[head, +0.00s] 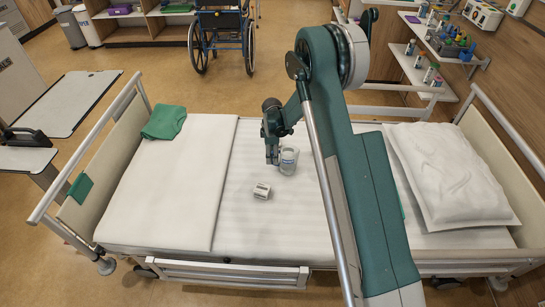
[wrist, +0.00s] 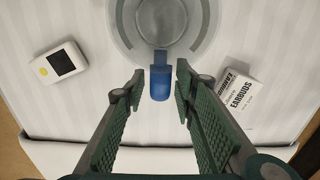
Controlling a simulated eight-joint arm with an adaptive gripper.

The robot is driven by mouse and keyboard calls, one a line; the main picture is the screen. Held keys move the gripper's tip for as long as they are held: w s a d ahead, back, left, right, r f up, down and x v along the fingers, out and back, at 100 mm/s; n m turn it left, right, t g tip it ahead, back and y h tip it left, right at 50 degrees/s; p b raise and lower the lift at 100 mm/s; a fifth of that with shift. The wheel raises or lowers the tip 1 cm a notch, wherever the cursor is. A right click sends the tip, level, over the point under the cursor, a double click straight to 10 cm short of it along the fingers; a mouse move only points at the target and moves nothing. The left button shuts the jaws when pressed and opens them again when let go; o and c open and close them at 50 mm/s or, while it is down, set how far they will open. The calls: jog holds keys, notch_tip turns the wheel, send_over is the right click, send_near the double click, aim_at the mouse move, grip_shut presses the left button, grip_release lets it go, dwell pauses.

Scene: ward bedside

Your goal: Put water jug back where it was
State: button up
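The water jug (head: 288,160) is a clear vessel standing on the white bed sheet, around the middle of the bed in the head view. In the wrist view the jug (wrist: 178,22) is at the top, cut off by the edge, and looks empty. Its blue handle (wrist: 160,82) points toward my gripper. My gripper (wrist: 159,92) is open, with a green finger on either side of the handle and gaps visible on both sides. In the head view my gripper (head: 273,155) is just left of the jug, and my arm covers the area to its right.
In the wrist view a white device (wrist: 60,62) lies left and an earbuds box (wrist: 234,98) right, close to my finger. A small white box (head: 262,191) shows on the bed. A pillow (head: 450,175), folded green cloth (head: 164,122), overbed table (head: 70,103) and stocked shelves (head: 420,68) surround it.

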jog(key=shift+r, duration=0.2)
notch_tip(320, 180, up, 12)
jog(key=p, duration=0.2)
jog(key=shift+p, duration=0.3)
dwell(0.4)
dwell(0.7)
jog(key=shift+r, duration=0.2)
jog(key=s+d+r+m+t, duration=0.1)
jog(key=s+d+r+m, duration=0.2)
jog(key=s+d+r, duration=0.5)
jog(key=s+d+r+m+t, duration=0.15)
jog(key=s+r, duration=0.25)
jog(key=r, duration=0.8)
jog(key=s+d+r+m+t, duration=0.1)
jog(key=s+d+r+m, duration=0.4)
jog(key=r, duration=0.5)
jog(key=s+d+r+m+t, duration=0.1)
jog(key=s+d+r+m, duration=0.2)
jog(key=s, duration=0.4)
jog(key=s+d+r+t, duration=0.1)
jog(key=s+d+r, duration=0.25)
jog(key=s, duration=0.35)
jog(key=s+d+f+m+t, duration=0.1)
jog(key=s+d+m, duration=0.1)
jog(key=s, duration=0.6)
jog(key=s+d+f+m, duration=0.1)
jog(key=s+d+m, duration=0.2)
jog(key=s, duration=0.6)
jog(key=shift+d+m+t, duration=0.35)
